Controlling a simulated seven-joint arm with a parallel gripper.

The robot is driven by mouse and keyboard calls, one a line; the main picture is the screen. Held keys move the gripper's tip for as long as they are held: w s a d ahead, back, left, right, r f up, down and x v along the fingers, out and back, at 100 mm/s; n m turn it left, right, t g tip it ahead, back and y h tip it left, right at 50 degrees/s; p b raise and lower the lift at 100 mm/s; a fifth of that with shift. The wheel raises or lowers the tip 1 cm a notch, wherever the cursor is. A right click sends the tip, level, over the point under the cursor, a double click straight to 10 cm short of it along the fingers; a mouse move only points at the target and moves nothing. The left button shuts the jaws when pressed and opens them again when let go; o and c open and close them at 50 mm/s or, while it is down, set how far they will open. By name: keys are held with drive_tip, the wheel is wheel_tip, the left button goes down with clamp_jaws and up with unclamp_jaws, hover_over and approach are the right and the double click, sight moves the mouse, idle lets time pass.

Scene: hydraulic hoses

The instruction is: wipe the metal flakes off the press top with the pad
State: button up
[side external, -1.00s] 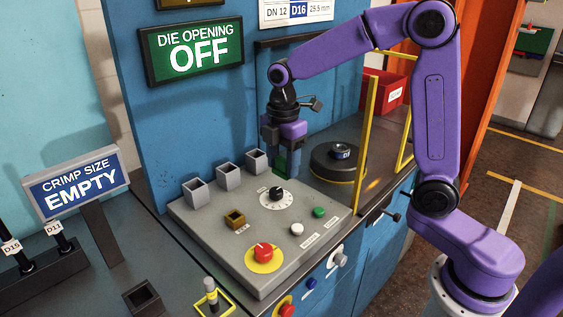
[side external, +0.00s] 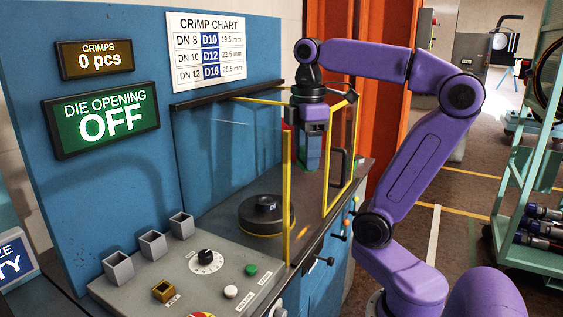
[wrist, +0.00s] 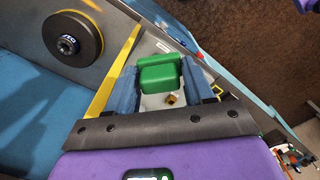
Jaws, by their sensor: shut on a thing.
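My gripper (side external: 310,150) is raised above the worktop, behind and to the right of the black round die in the side view. It is shut on a green pad (wrist: 160,76), which sits between the two blue-grey fingers in the wrist view. The pad appears clear of the surface. The dark press top (side external: 222,218) lies around the black round die (side external: 266,213). I cannot make out metal flakes in either view.
A yellow-edged guard (side external: 288,195) stands beside the die, near my gripper. The grey control panel (side external: 190,285) with knobs, buttons and square cups is at the front left. A blue back wall with a green sign (side external: 100,118) rises at the left.

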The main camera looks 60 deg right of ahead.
drive_tip(key=w+d+f+m, duration=0.2)
drive_tip(key=d+f+m, duration=0.1)
drive_tip(key=d+f, duration=0.6)
drive_tip(key=n, duration=0.3)
hover_over(295, 242)
drive_tip(key=shift+d+f, duration=0.1)
drive_tip(key=shift+f, duration=10.7)
drive_tip(key=shift+d+f, duration=0.35)
drive_tip(key=shift+f, duration=0.25)
drive_tip(key=shift+d+f, duration=0.35)
drive_tip(key=shift+f, duration=0.2)
drive_tip(key=shift+c, duration=0.3)
drive_tip(key=shift+d, duration=4.95)
drive_tip(key=shift+a, duration=5.75)
wheel_tip(295, 242, up, 8)
drive_tip(key=shift+d+f, duration=0.1)
drive_tip(key=shift+d, duration=0.05)
